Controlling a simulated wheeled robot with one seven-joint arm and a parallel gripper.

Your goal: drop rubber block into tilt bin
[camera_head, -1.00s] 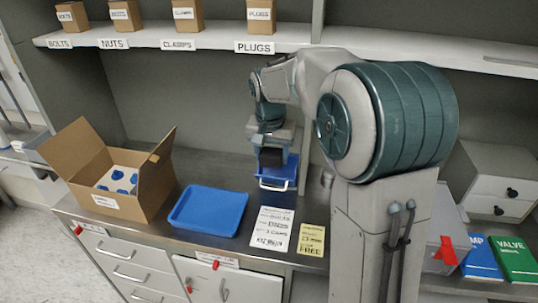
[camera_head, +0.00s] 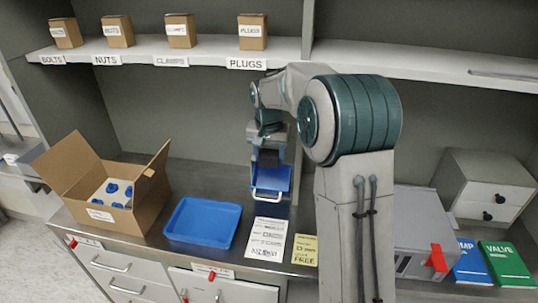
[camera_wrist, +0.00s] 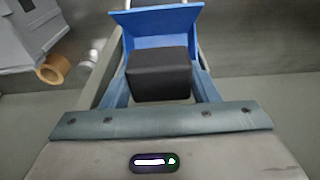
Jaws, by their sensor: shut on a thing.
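The black rubber block (camera_wrist: 159,72) is held between the fingers of my gripper (camera_wrist: 160,88) in the wrist view. In the head view the block shows as a dark shape (camera_head: 268,158) under my gripper (camera_head: 268,162). The blue tilt bin (camera_head: 272,180) has a pale handle or rail at its front and stands at the back of the bench, below and around the block in the picture. In the wrist view the bin's blue wall (camera_wrist: 155,25) rises just beyond the block. I cannot tell whether the block is inside the bin or above it.
A blue tray (camera_head: 203,222) lies on the bench left of the bin, with an open cardboard box (camera_head: 140,212) farther left. Paper notes (camera_head: 267,239) lie in front of the bin. A grey box (camera_head: 418,225) and manuals (camera_head: 507,263) stand to the right. A shelf (camera_head: 200,51) runs above.

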